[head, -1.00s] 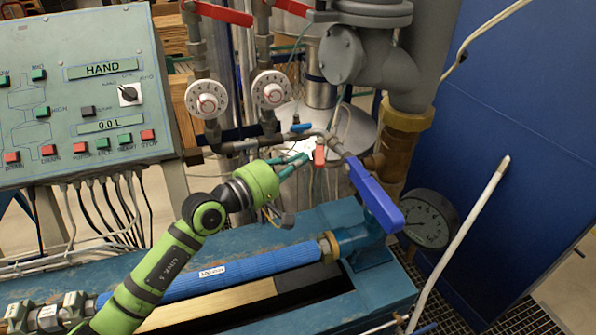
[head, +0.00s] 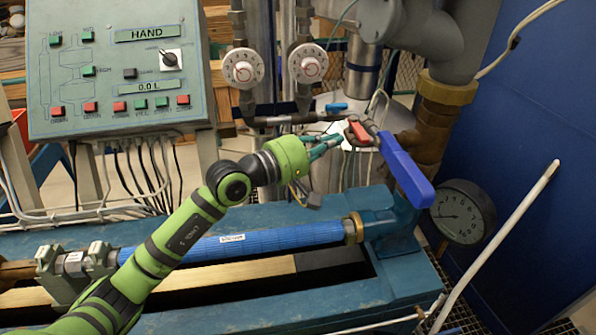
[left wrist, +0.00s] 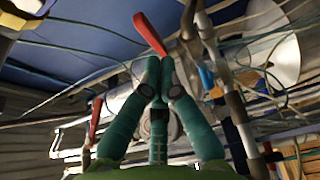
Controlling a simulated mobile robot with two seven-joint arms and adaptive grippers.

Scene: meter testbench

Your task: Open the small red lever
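The small red lever (head: 358,131) sits on the thin pipe above the blue bench in the head view, tilted down to the right. It also shows as a slanted red bar (left wrist: 150,33) at the top of the left wrist view. My left gripper (head: 338,141) reaches in from the left, its teal fingertips just left of the lever. In the left wrist view the fingertips (left wrist: 160,72) come together just below the lever's lower end; I see nothing held between them. I cannot tell whether they touch the lever. My right gripper is not in view.
A large blue lever (head: 405,168) stands right of the red one, and a small blue handle (head: 336,107) sits above left. A pressure gauge (head: 463,212), two white dials (head: 243,68) and a control panel (head: 118,70) surround the pipes. A blue hose (head: 260,241) lies on the bench.

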